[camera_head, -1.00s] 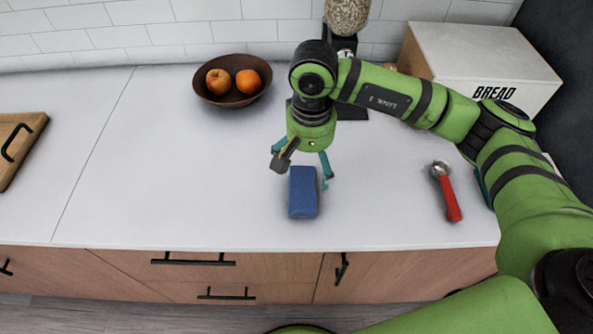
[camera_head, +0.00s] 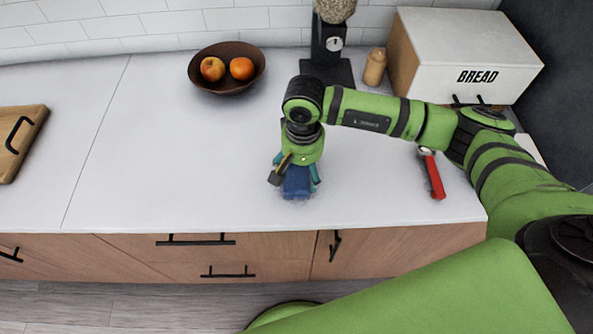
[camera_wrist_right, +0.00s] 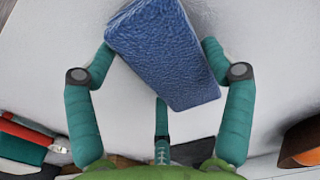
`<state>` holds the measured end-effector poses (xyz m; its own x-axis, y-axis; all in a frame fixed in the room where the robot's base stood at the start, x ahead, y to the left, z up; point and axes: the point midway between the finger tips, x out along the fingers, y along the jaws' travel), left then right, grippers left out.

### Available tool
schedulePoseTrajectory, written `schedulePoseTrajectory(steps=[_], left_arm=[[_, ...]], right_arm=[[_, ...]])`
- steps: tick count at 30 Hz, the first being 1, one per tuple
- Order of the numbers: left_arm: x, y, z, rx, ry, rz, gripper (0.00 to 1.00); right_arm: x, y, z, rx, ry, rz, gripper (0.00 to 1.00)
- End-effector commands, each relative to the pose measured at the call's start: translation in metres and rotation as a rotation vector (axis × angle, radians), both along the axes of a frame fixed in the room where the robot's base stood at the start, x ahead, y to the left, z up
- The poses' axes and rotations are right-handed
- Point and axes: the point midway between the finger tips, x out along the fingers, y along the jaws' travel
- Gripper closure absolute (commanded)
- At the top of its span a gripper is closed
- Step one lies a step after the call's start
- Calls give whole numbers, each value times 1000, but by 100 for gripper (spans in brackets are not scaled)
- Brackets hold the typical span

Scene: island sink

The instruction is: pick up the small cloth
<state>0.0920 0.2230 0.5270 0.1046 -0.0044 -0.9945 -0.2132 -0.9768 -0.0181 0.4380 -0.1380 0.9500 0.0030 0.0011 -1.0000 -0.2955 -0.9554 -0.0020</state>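The small cloth (camera_head: 297,184) is a blue folded block on the white counter near its front edge, partly hidden under my right gripper (camera_head: 296,180). The cloth appears to rest on the counter. My left gripper is not in view.
A red-handled tool (camera_head: 432,175) lies to the right beneath my right arm. A brown fruit bowl (camera_head: 227,86), a black grinder (camera_head: 328,70), a small jar (camera_head: 375,67) and a bread box (camera_head: 465,50) stand behind. A cutting board (camera_head: 22,150) is at left. The counter left of the cloth is clear.

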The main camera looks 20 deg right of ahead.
Motion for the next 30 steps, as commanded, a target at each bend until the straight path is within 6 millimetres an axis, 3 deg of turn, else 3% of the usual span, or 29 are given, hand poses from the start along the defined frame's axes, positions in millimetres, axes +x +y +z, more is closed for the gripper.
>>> schedulePoseTrajectory(steps=[4, 11, 19, 30], left_arm=[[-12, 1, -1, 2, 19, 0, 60], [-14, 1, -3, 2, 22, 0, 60], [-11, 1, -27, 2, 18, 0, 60], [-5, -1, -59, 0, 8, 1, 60]], right_arm=[[-1, 0, -1, -2, 4, 0, 51], [-1, 0, 1, -2, 4, 0, 51], [1, 0, 34, 0, -6, 1, 51], [-64, -52, 85, -3, -3, -2, 51]])
